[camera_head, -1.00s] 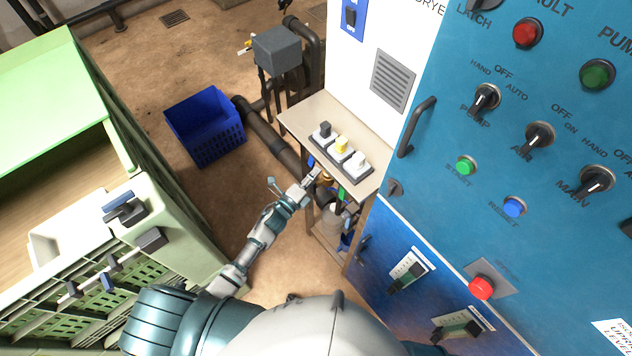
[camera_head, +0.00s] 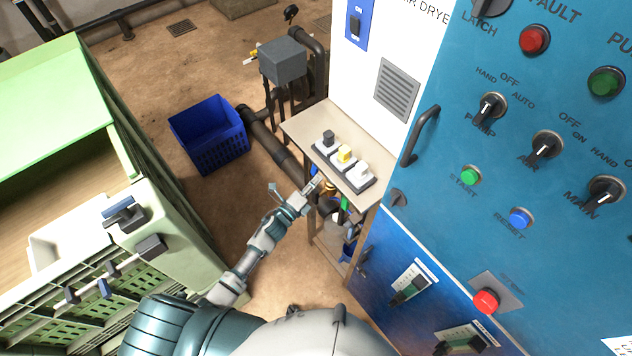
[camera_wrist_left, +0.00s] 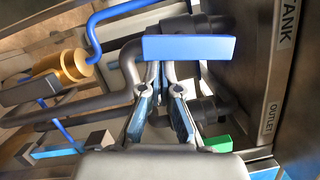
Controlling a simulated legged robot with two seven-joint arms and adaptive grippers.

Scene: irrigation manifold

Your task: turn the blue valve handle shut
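In the left wrist view a blue valve handle (camera_wrist_left: 190,47), a flat bar, lies across the view just beyond my left gripper (camera_wrist_left: 162,80). It covers the ends of the fingertips. A gap shows between the two fingers, with dark pipe behind and nothing visibly held. I cannot tell whether the tips touch the bar. In the head view my left gripper (camera_head: 317,184) reaches under the front edge of the small beige table, beside the pipework, where the handle is mostly hidden. My right gripper is not in view.
A green handle (camera_wrist_left: 217,143), a brass fitting (camera_wrist_left: 62,66) and a bent blue rod (camera_wrist_left: 93,35) are close to the gripper. The beige table (camera_head: 300,126) carries switches above it. A blue cabinet (camera_head: 440,180) stands right, a blue crate (camera_head: 222,152) behind on open floor.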

